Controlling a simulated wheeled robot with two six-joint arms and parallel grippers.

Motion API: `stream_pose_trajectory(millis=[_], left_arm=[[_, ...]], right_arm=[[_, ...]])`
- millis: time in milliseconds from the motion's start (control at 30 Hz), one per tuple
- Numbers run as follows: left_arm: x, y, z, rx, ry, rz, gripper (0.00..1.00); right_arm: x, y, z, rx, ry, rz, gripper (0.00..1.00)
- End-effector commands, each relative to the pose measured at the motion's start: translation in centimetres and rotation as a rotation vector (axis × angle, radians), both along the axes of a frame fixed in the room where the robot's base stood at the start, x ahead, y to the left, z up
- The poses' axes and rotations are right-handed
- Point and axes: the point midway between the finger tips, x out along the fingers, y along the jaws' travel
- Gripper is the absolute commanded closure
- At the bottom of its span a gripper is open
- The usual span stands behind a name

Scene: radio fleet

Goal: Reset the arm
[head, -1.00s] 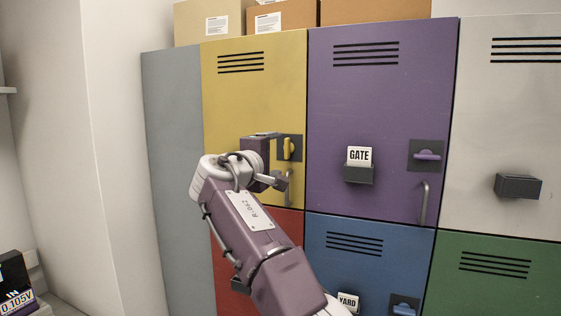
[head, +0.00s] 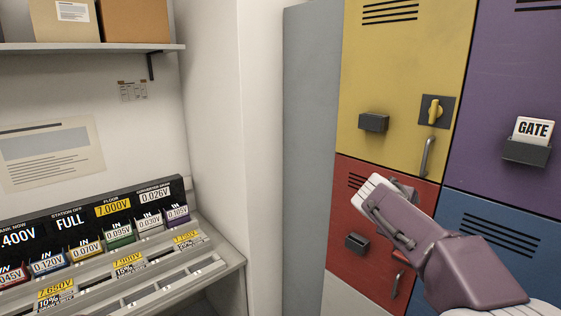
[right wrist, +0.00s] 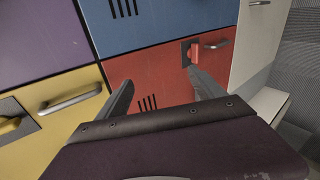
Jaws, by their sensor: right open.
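My right arm (head: 445,250) comes in from the lower right in the head view, bent in front of the red locker (head: 348,278); its fingers are hidden there. In the right wrist view my right gripper (right wrist: 162,88) is open, its two dark fingers spread with nothing between them. They point toward the red locker door (right wrist: 150,75), which has a red latch (right wrist: 196,52) and a metal handle (right wrist: 217,43) beyond the fingertips. I cannot tell the exact gap. My left gripper is not in view.
The yellow locker (head: 395,75) has an upright yellow latch (head: 434,110) and an empty dark card holder (head: 373,122). The purple locker (head: 500,85) holds a GATE card (head: 533,129). A blue locker (head: 490,235) is below. A charging rack (head: 90,225) stands left, beneath a shelf (head: 120,47).

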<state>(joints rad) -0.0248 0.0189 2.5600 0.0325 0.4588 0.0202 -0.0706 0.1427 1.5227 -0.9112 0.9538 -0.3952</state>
Motion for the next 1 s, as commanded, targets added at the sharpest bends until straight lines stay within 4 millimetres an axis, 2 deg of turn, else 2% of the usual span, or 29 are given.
stream_pose_trajectory(millis=[33, 100, 167, 200, 300, 400, 500, 533, 567, 633, 1000], left_arm=[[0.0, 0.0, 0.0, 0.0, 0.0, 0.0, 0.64], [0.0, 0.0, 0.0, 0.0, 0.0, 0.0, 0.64], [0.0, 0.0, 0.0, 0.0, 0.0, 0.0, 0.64], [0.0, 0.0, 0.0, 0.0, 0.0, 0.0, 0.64], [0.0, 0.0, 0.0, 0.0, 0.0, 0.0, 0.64], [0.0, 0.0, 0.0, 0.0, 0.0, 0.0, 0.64], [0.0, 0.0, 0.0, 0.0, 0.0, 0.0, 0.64], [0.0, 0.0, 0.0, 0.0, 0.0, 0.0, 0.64], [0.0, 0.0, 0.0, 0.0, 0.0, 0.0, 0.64], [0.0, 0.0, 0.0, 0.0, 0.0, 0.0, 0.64], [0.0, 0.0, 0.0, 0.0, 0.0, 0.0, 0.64]], right_arm=[[-1.6, 0.7, -4.1, 0.083, 0.062, -0.008, 0.22], [-4.4, 2.3, -9.9, 0.222, 0.14, -0.037, 0.22], [-7.4, 3.8, -14.6, 0.345, 0.202, -0.082, 0.22], [-9.6, 4.9, -17.4, 0.427, 0.239, -0.123, 0.22], [-15.5, 7.8, -23.4, 0.626, 0.312, -0.261, 0.22], [-20.8, 10.4, -27.5, 0.786, 0.351, -0.425, 0.22], [-24.5, 12.3, -30.0, 0.903, 0.352, -0.586, 0.22], [-25.1, 12.7, -30.4, 0.934, 0.339, -0.632, 0.22], [-25.2, 13.1, -30.7, 0.964, 0.319, -0.669, 0.22], [-24.0, 13.4, -30.5, 1.009, 0.256, -0.71, 0.22], [-23.9, 13.3, -30.5, 1.008, 0.252, -0.716, 0.22]])
